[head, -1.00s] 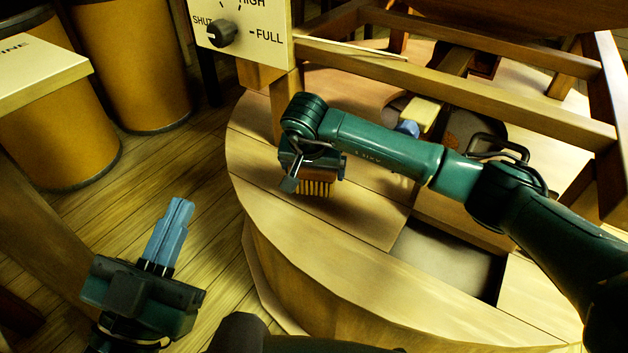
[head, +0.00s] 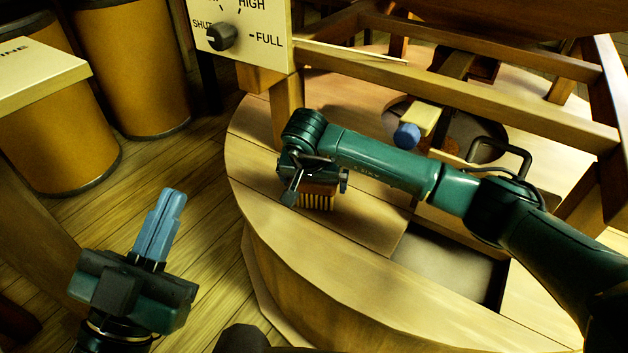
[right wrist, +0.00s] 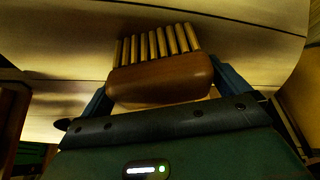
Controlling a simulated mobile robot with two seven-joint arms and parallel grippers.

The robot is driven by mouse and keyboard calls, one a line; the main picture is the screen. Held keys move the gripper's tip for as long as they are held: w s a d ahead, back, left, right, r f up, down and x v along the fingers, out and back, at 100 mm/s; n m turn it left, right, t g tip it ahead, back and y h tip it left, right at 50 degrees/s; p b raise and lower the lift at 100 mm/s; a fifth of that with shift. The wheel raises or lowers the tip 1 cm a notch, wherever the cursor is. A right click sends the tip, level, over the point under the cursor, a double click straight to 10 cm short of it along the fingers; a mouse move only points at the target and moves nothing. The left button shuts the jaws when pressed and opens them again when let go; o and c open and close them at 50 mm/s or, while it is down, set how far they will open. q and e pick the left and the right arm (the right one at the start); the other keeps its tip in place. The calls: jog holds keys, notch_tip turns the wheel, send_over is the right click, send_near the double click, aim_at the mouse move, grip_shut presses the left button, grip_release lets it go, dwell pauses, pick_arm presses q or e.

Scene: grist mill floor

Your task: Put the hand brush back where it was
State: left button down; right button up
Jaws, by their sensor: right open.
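The hand brush has a brown wooden back and a row of pale bristles (head: 317,201). It is at the left part of the round wooden casing top (head: 262,185), below the dial post. In the right wrist view the brush back (right wrist: 160,80) lies between the two blue fingers of my right gripper (right wrist: 165,93). These fingers are open, one on each side of it. In the head view my right gripper's wrist hides much of the brush. I cannot tell whether the bristles touch the wood. My left gripper (head: 172,193) is shut and empty over the floor at lower left.
A dial panel (head: 240,35) stands on the post behind the brush. A wooden frame (head: 460,95) spans the casing. A blue-ended wooden piece (head: 408,135) is by the round opening. A square opening (head: 450,262) lies right of the brush. Barrels (head: 130,70) stand at left.

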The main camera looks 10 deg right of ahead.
jog(key=p+v, duration=0.3)
jog(key=v, duration=0.4)
jog(key=shift+r, duration=0.35)
pick_arm(q)
jog(key=shift+s+d+f+n+g+y+p, duration=0.1)
jog(key=shift+s+f+n+g+y+p, duration=0.15)
jog(key=shift+f+n+y, duration=0.35)
jog(key=shift+s+a+f+n+g+y+p, duration=0.1)
jog(key=shift+s+f+n+g+y+p, duration=0.2)
jog(key=shift+f+y, duration=0.4)
jog(key=shift+s+d+f+n+g+y+p, duration=0.15)
jog(key=shift+f+n+g+y, duration=0.3)
jog(key=shift+f, duration=0.4)
pick_arm(e)
jog(key=shift+v, duration=2)
pick_arm(q)
jog(key=shift+w, duration=0.1)
pick_arm(e)
jog(key=shift+s, duration=0.2)
